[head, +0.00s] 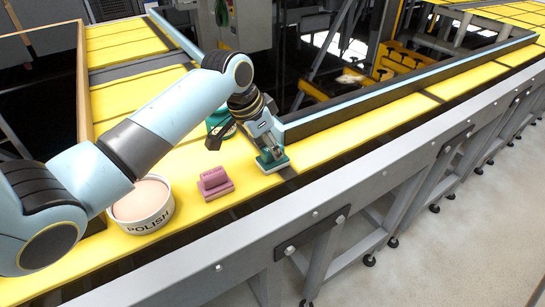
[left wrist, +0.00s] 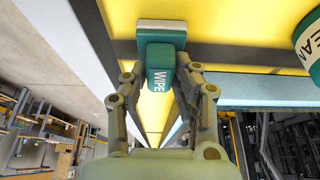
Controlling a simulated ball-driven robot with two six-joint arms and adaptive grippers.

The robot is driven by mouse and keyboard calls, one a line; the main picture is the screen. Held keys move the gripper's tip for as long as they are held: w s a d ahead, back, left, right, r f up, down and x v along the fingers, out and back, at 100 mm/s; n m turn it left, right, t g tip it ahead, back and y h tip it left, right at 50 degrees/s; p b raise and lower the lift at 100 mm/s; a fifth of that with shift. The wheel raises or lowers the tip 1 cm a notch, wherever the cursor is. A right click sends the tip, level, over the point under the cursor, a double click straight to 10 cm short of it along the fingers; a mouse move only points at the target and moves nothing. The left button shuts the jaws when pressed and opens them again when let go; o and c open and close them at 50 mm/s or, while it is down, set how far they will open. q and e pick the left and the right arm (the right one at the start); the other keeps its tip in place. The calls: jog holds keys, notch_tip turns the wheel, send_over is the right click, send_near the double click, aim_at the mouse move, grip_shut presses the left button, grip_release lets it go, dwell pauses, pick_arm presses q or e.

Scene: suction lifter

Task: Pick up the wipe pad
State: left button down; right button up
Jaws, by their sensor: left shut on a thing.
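The wipe pad (head: 272,162) is a teal block with a wider base, at the front of the yellow bench top near a dark seam. In the left wrist view the wipe pad (left wrist: 162,62) shows the letters WIPE on its handle. My left gripper (head: 266,147) reaches down from above and is shut on the handle. In the wrist view the fingers of my left gripper (left wrist: 160,82) lie on both sides of it. I cannot tell whether the base touches the bench. My right gripper is not in view.
A mauve block (head: 215,183) and a round tub marked POLISH (head: 142,207) stand to the left on the bench. A teal-and-white tub (left wrist: 311,42) is partly in the wrist view. A raised blue-grey rail (head: 400,85) runs behind. The yellow top to the right is clear.

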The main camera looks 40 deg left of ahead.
aim_at(278, 144)
pick_arm(q)
jog(key=shift+r, duration=0.55)
notch_tip(278, 144, up, 3)
jog(key=shift+w+f+b, duration=0.1)
jog(key=shift+b, duration=0.35)
jog(key=d+r+b, duration=0.1)
jog(key=d+r, duration=0.2)
jog(key=d, duration=0.2)
jog(key=s+d+r+b, duration=0.1)
jog(key=d+r, duration=0.3)
jog(key=d, duration=0.2)
jog(key=shift+d, duration=0.3)
